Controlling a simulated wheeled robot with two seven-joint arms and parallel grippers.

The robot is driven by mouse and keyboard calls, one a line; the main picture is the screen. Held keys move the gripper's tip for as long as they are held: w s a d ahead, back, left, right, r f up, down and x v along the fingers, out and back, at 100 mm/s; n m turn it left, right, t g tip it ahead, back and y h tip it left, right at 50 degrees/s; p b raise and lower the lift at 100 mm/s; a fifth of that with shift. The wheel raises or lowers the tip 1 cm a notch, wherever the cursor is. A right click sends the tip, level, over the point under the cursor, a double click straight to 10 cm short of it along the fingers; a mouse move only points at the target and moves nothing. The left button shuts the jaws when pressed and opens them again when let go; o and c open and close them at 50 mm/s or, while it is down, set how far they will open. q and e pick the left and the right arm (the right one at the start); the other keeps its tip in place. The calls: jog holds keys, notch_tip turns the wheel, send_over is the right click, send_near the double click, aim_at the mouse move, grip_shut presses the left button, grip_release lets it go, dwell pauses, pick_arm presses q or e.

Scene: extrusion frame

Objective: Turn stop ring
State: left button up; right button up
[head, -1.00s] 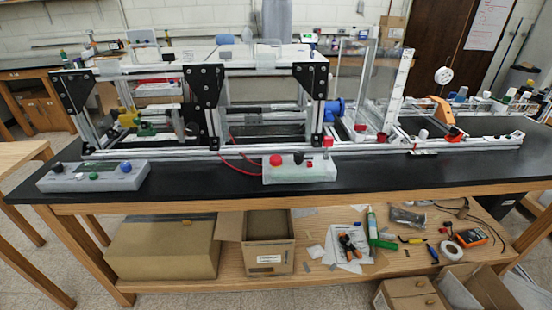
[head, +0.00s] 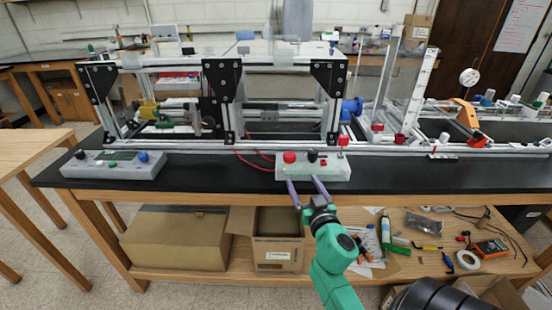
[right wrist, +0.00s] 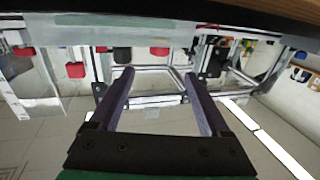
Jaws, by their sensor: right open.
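A light control box (head: 330,172) stands near the front edge of the bench. I cannot make out a separate ring on the stop knob. My right gripper (head: 305,182) is open and empty, its two fingers spread at the box's front edge, below the knobs. In the right wrist view, which looks upside down, the red knob (right wrist: 159,51) appears beyond the open fingers (right wrist: 158,72). My left gripper is out of view.
A metal extrusion frame (head: 225,95) stands behind the box, with red cables (head: 255,160) between them. A second control box (head: 112,164) sits at the left. Bare black bench top (head: 215,174) lies between the boxes. The lower shelf holds cardboard boxes (head: 175,238) and tools.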

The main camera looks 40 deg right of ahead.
aim_at(291, 161)
jog(key=x, duration=1.4)
jog(key=shift+w+d+f, duration=0.1)
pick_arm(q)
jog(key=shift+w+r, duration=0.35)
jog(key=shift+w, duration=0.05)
pick_arm(e)
jog(key=shift+c, duration=0.3)
